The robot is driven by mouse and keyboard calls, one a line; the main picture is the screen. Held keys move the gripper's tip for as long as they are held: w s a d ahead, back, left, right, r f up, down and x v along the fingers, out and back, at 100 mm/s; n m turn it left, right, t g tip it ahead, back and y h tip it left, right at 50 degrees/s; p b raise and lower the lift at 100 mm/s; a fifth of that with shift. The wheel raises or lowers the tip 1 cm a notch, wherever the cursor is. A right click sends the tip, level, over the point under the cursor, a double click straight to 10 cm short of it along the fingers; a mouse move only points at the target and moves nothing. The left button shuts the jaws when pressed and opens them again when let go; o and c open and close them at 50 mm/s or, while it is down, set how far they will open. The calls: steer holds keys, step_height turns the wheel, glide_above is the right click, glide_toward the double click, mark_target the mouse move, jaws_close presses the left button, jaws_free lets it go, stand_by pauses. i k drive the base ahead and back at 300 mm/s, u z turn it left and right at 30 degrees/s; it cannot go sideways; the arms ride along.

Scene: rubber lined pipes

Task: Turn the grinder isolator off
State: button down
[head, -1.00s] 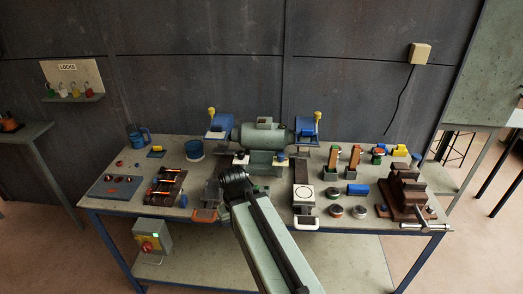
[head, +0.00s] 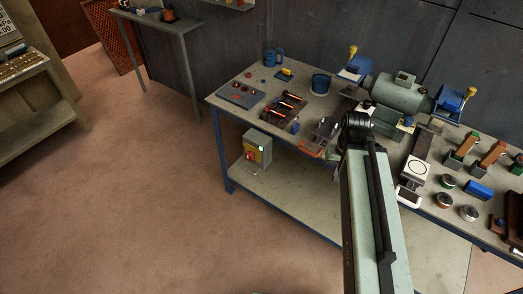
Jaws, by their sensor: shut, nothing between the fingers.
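The grinder isolator (head: 263,143) is a grey box below the bench top, near its front left corner. It has a yellow plate, a red knob (head: 250,156) and a lit green lamp (head: 261,149). The knob's exact angle is too small to tell. The bench grinder (head: 396,94), with a grey-green motor body and blue wheel guards, stands at the back of the bench. My gripper (head: 357,124) is the dark end of my arm, over the bench's front edge, to the right of the isolator and apart from it. Its fingers are hard to make out.
The workbench (head: 232,104) carries tools, a blue tub (head: 320,83) and several small parts. Its lower shelf (head: 285,187) is bare below the isolator. The floor (head: 150,180) left of the bench is clear. A side table (head: 168,27) stands at the back left.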

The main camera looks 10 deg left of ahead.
mark_target(250, 155)
steer(key=u, duration=2.9)
steer(key=k, duration=0.85)
steer(key=z, duration=0.7)
steer(key=i, duration=1)
